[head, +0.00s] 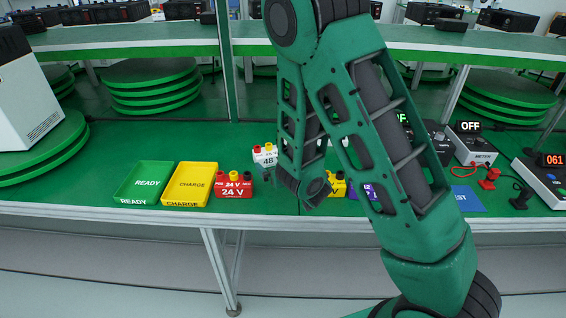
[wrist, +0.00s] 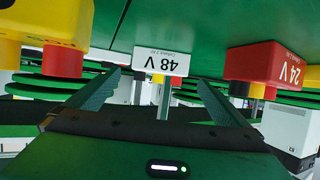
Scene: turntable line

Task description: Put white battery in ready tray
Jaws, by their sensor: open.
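The white battery (head: 266,157), marked 48 V with red and yellow caps, stands on the green bench behind and right of the red battery. In the wrist view, which is upside down, the white battery (wrist: 162,60) lies ahead between the fingers, with no contact visible. My gripper (wrist: 160,78) is open and empty. In the head view my arm hides part of the gripper, which is low over the bench just right of the white battery. The green ready tray (head: 124,196) is empty, at the bench's front left.
A yellow charge tray (head: 177,200) adjoins the ready tray. A red 24 V battery (head: 235,190) stands between it and my gripper. A yellow battery (head: 337,186) is partly hidden by my arm. Meters (head: 473,150) and test leads are at right; a white machine (head: 25,100) is at left.

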